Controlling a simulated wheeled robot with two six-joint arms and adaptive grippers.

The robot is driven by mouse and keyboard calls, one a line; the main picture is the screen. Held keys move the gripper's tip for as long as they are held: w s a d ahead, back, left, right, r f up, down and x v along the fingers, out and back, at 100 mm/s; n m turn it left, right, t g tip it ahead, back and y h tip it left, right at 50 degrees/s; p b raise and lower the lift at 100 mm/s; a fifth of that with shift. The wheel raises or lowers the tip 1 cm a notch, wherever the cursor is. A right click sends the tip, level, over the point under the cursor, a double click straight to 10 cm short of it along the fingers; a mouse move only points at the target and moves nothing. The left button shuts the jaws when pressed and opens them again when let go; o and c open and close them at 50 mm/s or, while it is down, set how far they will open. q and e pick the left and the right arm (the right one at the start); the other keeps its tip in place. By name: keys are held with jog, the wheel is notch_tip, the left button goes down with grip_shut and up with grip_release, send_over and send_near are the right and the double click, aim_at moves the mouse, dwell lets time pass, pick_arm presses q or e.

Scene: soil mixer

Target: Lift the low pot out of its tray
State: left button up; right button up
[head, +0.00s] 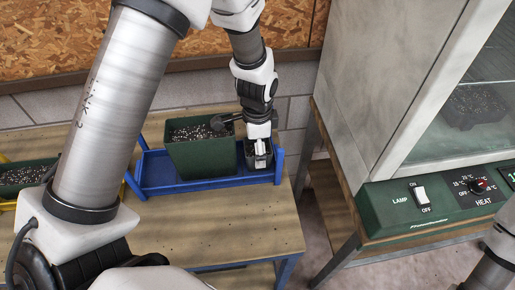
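The low green pot (22,190) holds speckled dark soil and sits in a yellow tray (6,206) at the left edge of the head view. My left arm link covers its right side, and the frame edge cuts it off. My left gripper (258,158) points down at the right end of a blue tray, beside a taller green pot and well away from the low pot. Its fingers are small and dark, and I cannot tell how far apart they are. My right arm shows only partly at the lower right edge; its gripper is out of view.
The taller green pot (203,158) with soil stands in the blue tray (190,187) on the wooden table (240,232). A grey cabinet with a green control panel (385,215) stands at the right; another pot (474,107) is behind its glass. The table front is clear.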

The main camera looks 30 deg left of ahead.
pick_arm(q)
jog(key=shift+s+d+r, duration=0.15)
jog(key=shift+s+r, duration=0.05)
jog(key=shift+s, duration=0.05)
jog(key=shift+c, duration=1.3)
jog(key=shift+s, duration=0.1)
jog(key=c, duration=1)
jog(key=shift+r, duration=0.1)
